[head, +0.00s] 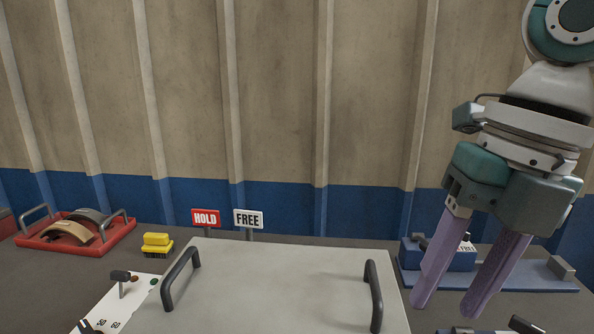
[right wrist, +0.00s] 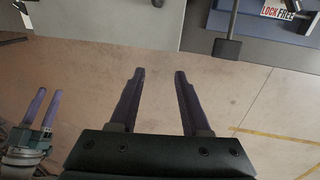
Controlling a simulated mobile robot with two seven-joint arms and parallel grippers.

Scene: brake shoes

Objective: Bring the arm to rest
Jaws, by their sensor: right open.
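My right gripper (head: 446,305) hangs fingers-down at the right of the head view, in front of a blue block on the bench. Its two purple fingers are apart with nothing between them. In the right wrist view the same open fingers (right wrist: 159,74) point towards the bench edge, over bare floor. My left gripper (right wrist: 49,92) shows small at the left of the right wrist view, its two purple fingers apart and empty. It is not in the head view.
A pale panel (head: 270,280) with two dark handles fills the bench's middle. HOLD (head: 205,218) and FREE (head: 248,219) signs stand behind it. A red tray (head: 112,244) with curved shoes and a yellow brush (head: 157,244) are left. A blue fixture (head: 545,274) is right.

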